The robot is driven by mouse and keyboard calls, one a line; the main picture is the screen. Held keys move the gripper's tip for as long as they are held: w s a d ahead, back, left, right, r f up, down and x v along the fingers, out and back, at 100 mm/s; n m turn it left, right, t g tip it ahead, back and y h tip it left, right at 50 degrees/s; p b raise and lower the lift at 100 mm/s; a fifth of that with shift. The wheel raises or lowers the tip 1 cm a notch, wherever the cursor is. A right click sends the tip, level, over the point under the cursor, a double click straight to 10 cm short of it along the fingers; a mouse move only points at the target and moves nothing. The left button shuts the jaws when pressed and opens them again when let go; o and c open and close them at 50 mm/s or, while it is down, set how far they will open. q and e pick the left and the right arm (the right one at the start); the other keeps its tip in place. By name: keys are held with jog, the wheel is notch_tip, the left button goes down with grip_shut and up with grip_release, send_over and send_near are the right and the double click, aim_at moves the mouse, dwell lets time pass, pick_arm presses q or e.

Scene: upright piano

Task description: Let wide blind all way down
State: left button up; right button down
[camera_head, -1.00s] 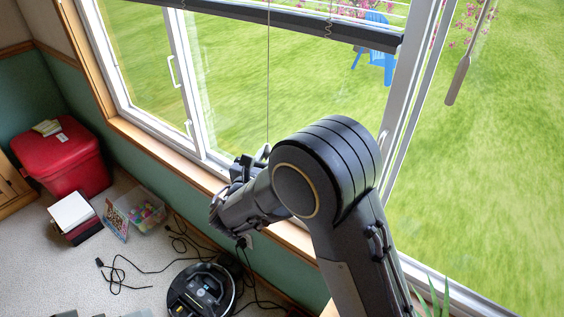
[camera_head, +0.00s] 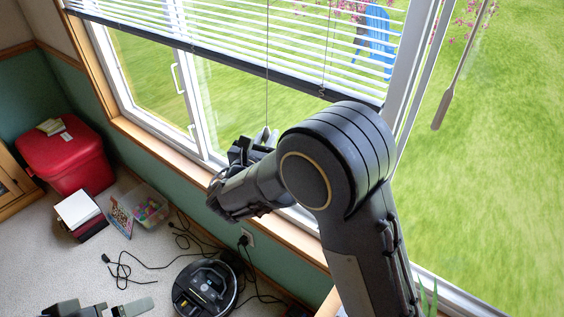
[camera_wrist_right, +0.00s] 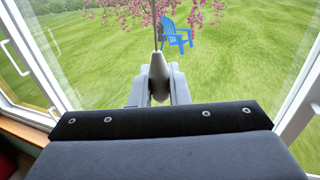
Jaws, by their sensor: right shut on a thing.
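The wide blind (camera_head: 240,35) hangs across the upper part of the big window, with its white slats spread. Its dark bottom rail (camera_head: 225,60) slopes across the head view, with open glass below it. A thin pull cord (camera_head: 267,85) hangs in front of the blind and runs down to my right gripper (camera_head: 262,138). In the right wrist view, my right gripper (camera_wrist_right: 158,92) is shut on the grey cord tassel (camera_wrist_right: 158,67), with the cord rising above it.
A wand (camera_head: 441,108) hangs by the window at right. The wooden sill (camera_head: 150,137) runs below the glass. On the floor are a red box (camera_head: 65,160), a toy bin (camera_head: 147,206), cables and a robot vacuum (camera_head: 204,287). A blue chair (camera_head: 376,40) stands outside.

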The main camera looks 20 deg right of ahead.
jog(key=shift+r, duration=0.15)
notch_tip(320, 180, up, 9)
jog(key=p, duration=0.6)
jog(key=shift+p, duration=0.4)
notch_tip(320, 180, up, 9)
jog(key=p, duration=0.3)
